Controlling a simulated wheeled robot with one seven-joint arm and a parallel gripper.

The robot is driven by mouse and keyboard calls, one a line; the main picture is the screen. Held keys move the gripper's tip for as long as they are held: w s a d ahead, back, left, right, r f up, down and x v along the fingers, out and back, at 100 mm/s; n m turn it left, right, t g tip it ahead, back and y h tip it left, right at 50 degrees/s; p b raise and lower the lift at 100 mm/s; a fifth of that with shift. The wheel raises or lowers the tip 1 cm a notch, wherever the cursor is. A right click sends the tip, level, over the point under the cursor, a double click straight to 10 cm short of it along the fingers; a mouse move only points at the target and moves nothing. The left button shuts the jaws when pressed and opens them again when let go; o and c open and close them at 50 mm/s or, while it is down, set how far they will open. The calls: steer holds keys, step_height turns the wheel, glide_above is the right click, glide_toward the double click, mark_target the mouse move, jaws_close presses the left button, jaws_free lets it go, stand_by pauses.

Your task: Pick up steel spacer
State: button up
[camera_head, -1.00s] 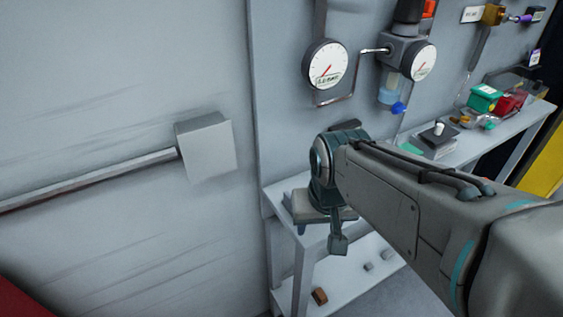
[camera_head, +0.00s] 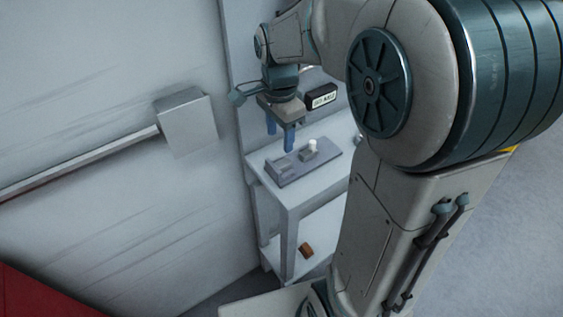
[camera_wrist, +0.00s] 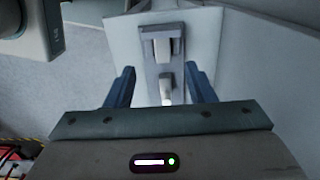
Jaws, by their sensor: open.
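My gripper (camera_head: 280,138) is open and empty, with its two blue fingers pointing down over the bench. A grey fixture plate (camera_head: 325,164) lies on the bench below and beside the fingertips. It carries a grey block at its left and a small pale round-topped piece (camera_head: 312,147) further right. I cannot tell for certain which of these is the steel spacer. In the wrist view the plate (camera_wrist: 149,72) lies beyond and between the open fingers (camera_wrist: 160,70). A pale block (camera_wrist: 161,46) and a smaller grey piece (camera_wrist: 165,78) show on it, the latter partly hidden by my gripper body.
The white bench (camera_head: 300,195) stands against the wall panel, its front edge clear. A brown block (camera_head: 306,250) lies on the lower shelf. A grey wall box (camera_head: 187,120) with a pipe is at the left. My arm hides the bench's right side.

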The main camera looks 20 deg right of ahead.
mark_target(281, 163)
steer(key=f, duration=0.6)
steer(key=f+p, duration=0.1)
steer(key=f, duration=0.2)
steer(key=shift+w+d+f, duration=0.25)
jaws_close()
